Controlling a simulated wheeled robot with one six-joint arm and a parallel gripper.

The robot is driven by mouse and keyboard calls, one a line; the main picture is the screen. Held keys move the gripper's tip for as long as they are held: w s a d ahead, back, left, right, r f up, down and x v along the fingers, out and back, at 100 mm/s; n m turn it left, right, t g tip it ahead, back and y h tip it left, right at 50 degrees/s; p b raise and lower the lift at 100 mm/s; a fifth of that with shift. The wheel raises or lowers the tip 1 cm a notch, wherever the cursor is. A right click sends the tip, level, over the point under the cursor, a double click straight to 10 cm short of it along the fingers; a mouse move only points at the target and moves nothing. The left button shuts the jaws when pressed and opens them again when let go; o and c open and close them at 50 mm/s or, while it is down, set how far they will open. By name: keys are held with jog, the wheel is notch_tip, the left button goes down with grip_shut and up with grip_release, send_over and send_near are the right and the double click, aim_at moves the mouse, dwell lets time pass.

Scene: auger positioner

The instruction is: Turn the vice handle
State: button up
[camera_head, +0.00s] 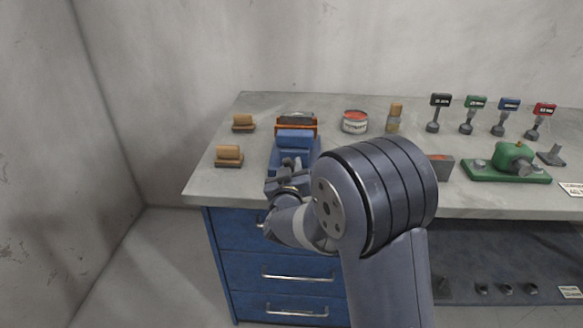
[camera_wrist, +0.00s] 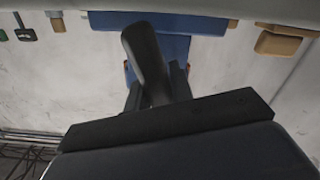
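The blue vice (camera_head: 296,139) stands at the front left edge of the workbench, and its blue body also shows at the top of the wrist view (camera_wrist: 185,46). My gripper (camera_head: 290,168) is right in front of the vice, close to its front face, with my arm reaching in from the right. In the wrist view, dark finger parts point at the vice. A thick dark bar (camera_wrist: 145,55) runs up in front of them; I cannot tell whether it is the vice handle or part of my gripper. The handle is not clear in the head view, and the finger gap is hidden.
An orange-and-grey device (camera_head: 297,119) stands behind the vice. Two wood-topped blocks (camera_head: 229,155) are to its left. A red-and-white tin (camera_head: 354,122), a small bottle (camera_head: 394,118) and a green machine (camera_head: 510,160) are to the right. Blue drawers (camera_head: 285,270) lie below.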

grip_shut()
jog(key=shift+f+m+b, duration=0.1)
jog(key=shift+m+b, duration=0.2)
jog(key=shift+b, duration=0.2)
jog(key=shift+m+b, duration=0.6)
jog(key=shift+b, duration=0.2)
jog(key=m+b, duration=0.1)
jog(key=b, duration=0.1)
jog(key=m+b, duration=0.1)
jog(key=m, duration=0.1)
jog(key=shift+d+f+b, duration=0.1)
jog(key=shift+d+b, duration=0.15)
jog(key=shift+b, duration=0.1)
jog(key=m+b, duration=0.4)
jog(key=m, duration=0.1)
jog(key=shift+d, duration=0.2)
jog(key=shift+d+m+b, duration=0.1)
jog(key=shift+m+b, duration=1.5)
jog(key=shift+m, duration=0.4)
jog(key=shift+c, duration=1.9)
grip_release()
